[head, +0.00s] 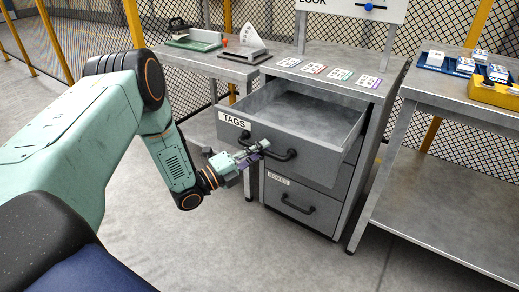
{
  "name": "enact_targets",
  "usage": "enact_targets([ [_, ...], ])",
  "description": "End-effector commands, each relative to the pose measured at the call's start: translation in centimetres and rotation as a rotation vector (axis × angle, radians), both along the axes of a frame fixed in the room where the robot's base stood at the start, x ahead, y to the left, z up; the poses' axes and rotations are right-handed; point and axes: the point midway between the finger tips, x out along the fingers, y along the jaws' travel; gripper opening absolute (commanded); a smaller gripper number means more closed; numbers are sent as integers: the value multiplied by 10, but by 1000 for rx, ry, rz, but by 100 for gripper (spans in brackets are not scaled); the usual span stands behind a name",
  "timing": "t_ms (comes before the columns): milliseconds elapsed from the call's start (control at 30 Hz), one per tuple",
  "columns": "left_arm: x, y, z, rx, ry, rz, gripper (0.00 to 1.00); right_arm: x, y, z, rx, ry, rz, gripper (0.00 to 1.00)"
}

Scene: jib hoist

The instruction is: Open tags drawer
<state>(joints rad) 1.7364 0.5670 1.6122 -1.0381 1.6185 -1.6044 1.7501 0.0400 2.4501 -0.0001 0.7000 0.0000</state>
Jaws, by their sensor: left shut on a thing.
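The tags drawer (288,118) is the top drawer of a grey metal cabinet and carries a white TAGS label. It stands pulled well out, and its inside looks empty. Its black bar handle (285,156) runs across the front face. My left gripper (262,149) is at the left end of this handle and is shut on it. The jaws partly hide that end of the handle. My right gripper is not in the head view.
Below is a shut drawer labelled BOXES (305,201). Several printed cards (340,74) lie on the cabinet top. A side table (460,92) with blue and yellow bins stands right. A workbench (205,62) stands behind left. The floor before the cabinet is clear.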

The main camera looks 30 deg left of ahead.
Motion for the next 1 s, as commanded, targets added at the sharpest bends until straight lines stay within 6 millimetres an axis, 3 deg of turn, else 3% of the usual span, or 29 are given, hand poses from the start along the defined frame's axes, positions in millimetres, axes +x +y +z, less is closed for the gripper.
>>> enact_targets([
  [600, 3, 0, 2, 0, -5, -1, 0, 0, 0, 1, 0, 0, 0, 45],
  [633, 3, 0, 2, 0, -5, -1, 16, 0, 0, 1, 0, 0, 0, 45],
  [900, 1, 0, 2, 0, -4, 0, 37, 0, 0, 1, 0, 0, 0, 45],
  [1000, 0, 0, 2, 0, -4, 0, 37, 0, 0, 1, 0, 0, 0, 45],
])
